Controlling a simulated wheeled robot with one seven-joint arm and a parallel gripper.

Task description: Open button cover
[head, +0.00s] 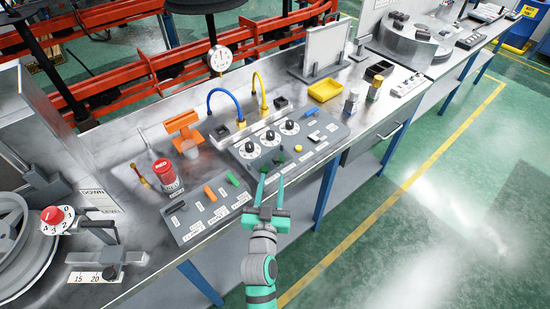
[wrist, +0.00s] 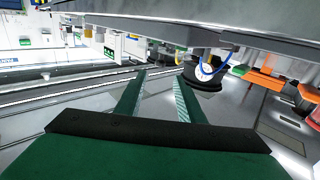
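My gripper (head: 272,178) is open and empty, its two green fingers apart at the front edge of the grey control panel (head: 245,152). In the wrist view my gripper (wrist: 160,76) also shows spread, with nothing between the fingers. The panel carries several white dials with black knobs (head: 270,136) and small switches. The fingertips hide a little of the panel's front edge.
A lower panel with orange and green switches (head: 210,193) lies to the left. The green floor (head: 425,200) at right is clear.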

